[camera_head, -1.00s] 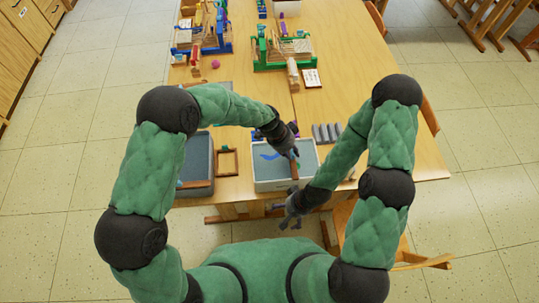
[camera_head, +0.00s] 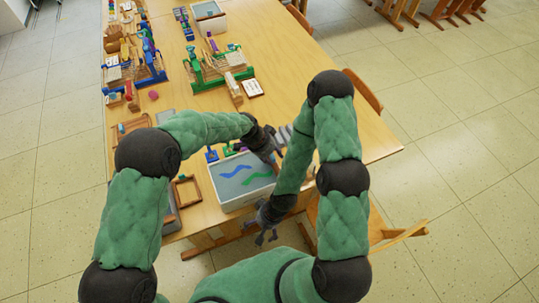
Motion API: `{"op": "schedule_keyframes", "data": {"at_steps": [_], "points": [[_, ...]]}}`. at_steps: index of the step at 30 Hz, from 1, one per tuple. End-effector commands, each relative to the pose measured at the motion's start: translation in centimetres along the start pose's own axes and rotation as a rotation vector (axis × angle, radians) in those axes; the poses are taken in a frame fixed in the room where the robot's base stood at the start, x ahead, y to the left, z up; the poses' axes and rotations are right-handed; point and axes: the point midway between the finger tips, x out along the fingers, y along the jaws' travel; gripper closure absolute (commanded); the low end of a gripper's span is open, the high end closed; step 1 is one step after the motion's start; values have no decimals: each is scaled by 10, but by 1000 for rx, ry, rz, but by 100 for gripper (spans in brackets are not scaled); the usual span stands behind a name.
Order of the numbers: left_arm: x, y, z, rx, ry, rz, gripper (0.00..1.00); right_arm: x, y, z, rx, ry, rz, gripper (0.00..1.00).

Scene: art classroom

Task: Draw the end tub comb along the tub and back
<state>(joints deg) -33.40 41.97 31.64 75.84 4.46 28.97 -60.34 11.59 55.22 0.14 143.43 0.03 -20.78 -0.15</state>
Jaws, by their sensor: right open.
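A white-walled tub (camera_head: 241,201) stands at the table's near edge, with a grey inside. A blue wavy streak (camera_head: 236,171) and a green wavy streak (camera_head: 258,178) show on its surface. My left gripper (camera_head: 274,158) is over the tub's right end, pointing down. Its fingers are dark and small, so I cannot tell whether they are shut. I cannot make out the comb clearly; the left hand and my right arm cover that end. My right gripper (camera_head: 266,238) is open and empty, low in front of the table edge.
A wooden frame (camera_head: 186,191) lies left of the tub, beside another grey tub partly behind my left arm. Grey rolls (camera_head: 283,134) lie beyond the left hand. A green loom (camera_head: 220,68) and a blue loom (camera_head: 135,62) stand farther back. A chair (camera_head: 365,92) is at the right.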

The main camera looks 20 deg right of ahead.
Motion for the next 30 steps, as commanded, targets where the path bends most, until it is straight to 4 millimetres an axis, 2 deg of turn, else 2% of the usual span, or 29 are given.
{"op": "schedule_keyframes", "data": {"at_steps": [9, 14, 30], "points": [[1, 2, 2, 2, -4, 5, 47, 0, 0, 0, 0, 0, 0, 0], [-8, 1, 2, 2, -4, 3, 47, 0, 0, 0, 0, 0, 0, 0], [-102, 2, -1, 4, -4, 4, 47, 0, 0, 0, 0, 0, 0, 0]]}}
